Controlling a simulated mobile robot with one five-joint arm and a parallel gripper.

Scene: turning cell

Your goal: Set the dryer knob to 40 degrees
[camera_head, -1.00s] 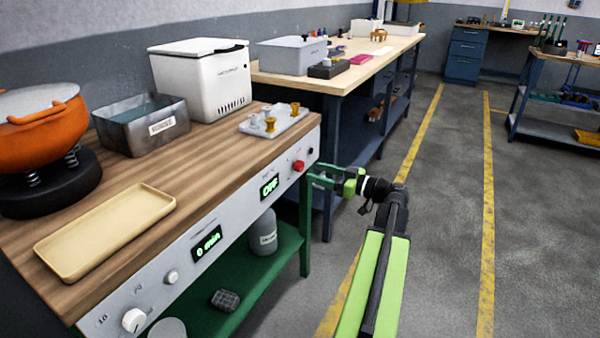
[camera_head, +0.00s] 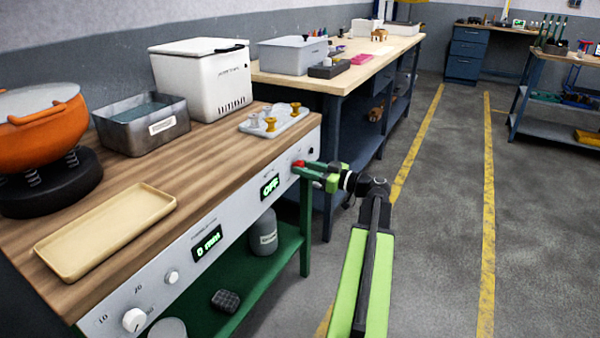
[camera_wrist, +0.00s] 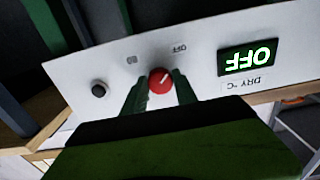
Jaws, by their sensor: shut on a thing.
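The red dryer knob (camera_wrist: 160,80) sits on the white front panel, with a pale pointer line on its face. In the wrist view my gripper (camera_wrist: 160,92) has its green fingers on both sides of the knob, shut on it. In the head view my gripper (camera_head: 307,169) reaches the panel from the right, and the red knob (camera_head: 298,164) is partly hidden by the fingers. The same display (camera_head: 270,187) shows in the head view.
A black button (camera_wrist: 98,89) is on the panel beside the knob. Another display (camera_head: 207,243), a small white knob (camera_head: 171,276) and a larger white knob (camera_head: 134,320) are further left. A beige tray (camera_head: 105,230) lies on the bench top. The floor to the right is clear.

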